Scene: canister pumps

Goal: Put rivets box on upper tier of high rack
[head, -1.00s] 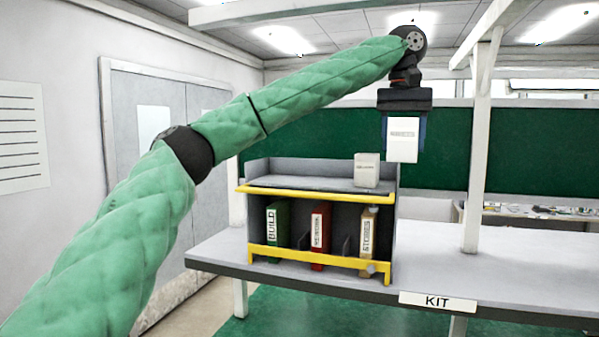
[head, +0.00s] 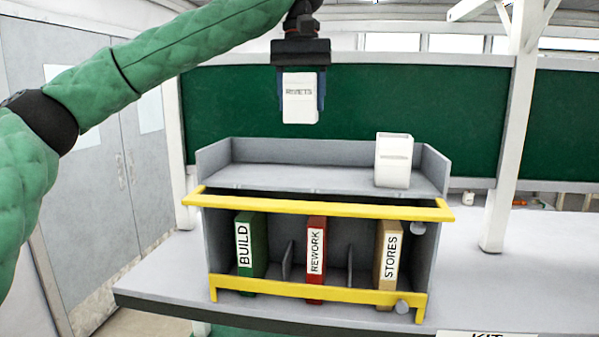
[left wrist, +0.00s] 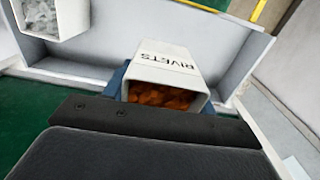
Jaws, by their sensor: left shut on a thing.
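The rivets box (head: 299,98) is a white box lettered RIVETS. My left gripper (head: 301,92) is shut on it and holds it in the air above and behind the rack's upper tier, left of its middle. In the left wrist view the box (left wrist: 165,70) shows its open top with orange-brown contents. The high rack is grey with yellow rails; its upper tier (head: 270,178) is a flat shelf with low walls. My right gripper is not in view.
Another white box (head: 393,160) stands on the right of the upper tier; its grey contents show in the left wrist view (left wrist: 45,15). The tier's left and middle are clear. Green BUILD (head: 251,245), red REWORK (head: 316,258) and tan STORES (head: 388,250) binders stand below. A white post (head: 508,140) rises at right.

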